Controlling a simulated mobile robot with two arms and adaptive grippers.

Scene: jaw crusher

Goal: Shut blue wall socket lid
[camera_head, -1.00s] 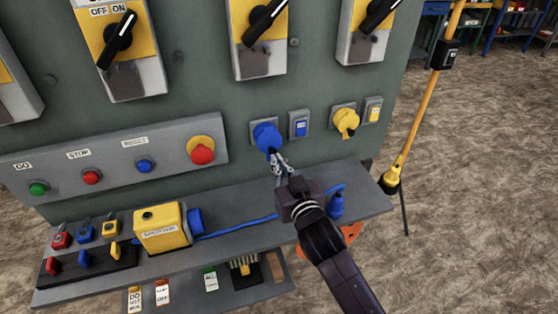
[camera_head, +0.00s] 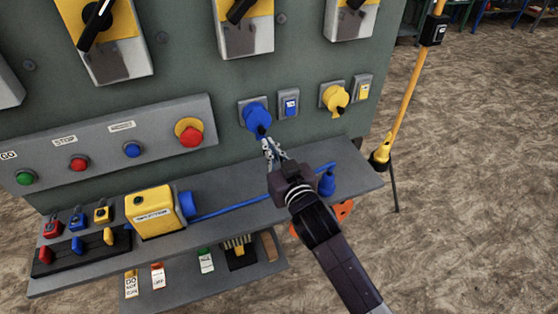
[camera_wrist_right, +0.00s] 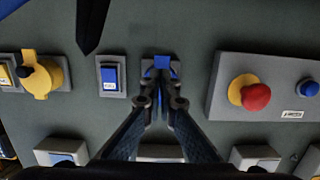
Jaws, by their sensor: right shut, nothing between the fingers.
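The blue wall socket (camera_head: 256,116) is on the green machine panel. Its round blue lid appears to lie over the socket face, with a tab at the lower right, but I cannot tell if it is fully shut. My right gripper (camera_head: 268,145) is shut and empty, with its tips just below the tab; touching or apart is unclear. In the right wrist view, the gripper (camera_wrist_right: 160,85) covers most of the blue socket, leaving small blue parts (camera_wrist_right: 162,63) visible. My left gripper is not in view.
A blue switch (camera_head: 289,104) and a yellow socket (camera_head: 336,98) are right of the blue socket. A button panel with a red button (camera_head: 189,132) is on the left. Below, a grey shelf (camera_head: 350,172) holds a yellow box (camera_head: 154,212) and a blue plug (camera_head: 327,182).

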